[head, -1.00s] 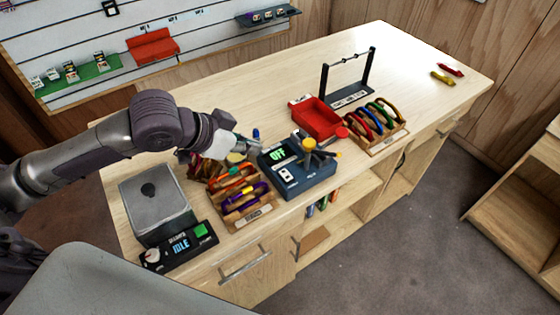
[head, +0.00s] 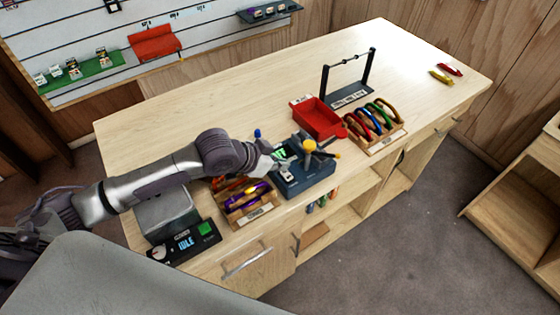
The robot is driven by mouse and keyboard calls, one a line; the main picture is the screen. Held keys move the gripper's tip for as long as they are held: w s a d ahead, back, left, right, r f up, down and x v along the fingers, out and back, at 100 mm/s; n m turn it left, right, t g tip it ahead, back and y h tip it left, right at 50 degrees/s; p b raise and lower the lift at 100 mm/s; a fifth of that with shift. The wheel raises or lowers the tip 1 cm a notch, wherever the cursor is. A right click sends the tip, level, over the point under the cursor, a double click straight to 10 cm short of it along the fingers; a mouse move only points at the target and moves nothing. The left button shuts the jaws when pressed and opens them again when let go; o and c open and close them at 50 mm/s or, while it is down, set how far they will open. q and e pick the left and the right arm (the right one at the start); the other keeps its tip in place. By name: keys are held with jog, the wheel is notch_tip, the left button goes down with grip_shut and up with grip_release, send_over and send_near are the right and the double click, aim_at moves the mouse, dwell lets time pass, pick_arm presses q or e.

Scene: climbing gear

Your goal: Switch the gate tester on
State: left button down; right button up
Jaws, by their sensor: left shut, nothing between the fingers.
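The gate tester (head: 312,184) is a dark blue box near the front edge of the bench, with a yellow-topped post on it. Its small display glows green, but my left gripper (head: 284,157) partly covers it, so I cannot read the word. A small white switch panel (head: 287,176) shows on its front left, just below the gripper. My left gripper is shut and empty, over the left part of the tester; whether it touches is unclear. My right gripper is not in view.
A wooden rack of slings (head: 250,212) and a black box reading IDLE (head: 184,246) stand left of the tester. A red bin (head: 318,118), a carabiner rack (head: 374,142) and a black stand (head: 349,98) stand right and behind. The back of the bench is clear.

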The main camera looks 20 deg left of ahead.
pick_arm(q)
jog(key=shift+f, duration=0.2)
jog(key=shift+f, duration=0.15)
dwell(0.3)
jog(key=shift+s+d+r+p, duration=0.3)
jog(key=shift+d+r+p, duration=0.15)
jog(key=shift+p, duration=0.35)
jog(key=shift+s+d+f, duration=0.1)
jog(key=shift+s+d, duration=0.05)
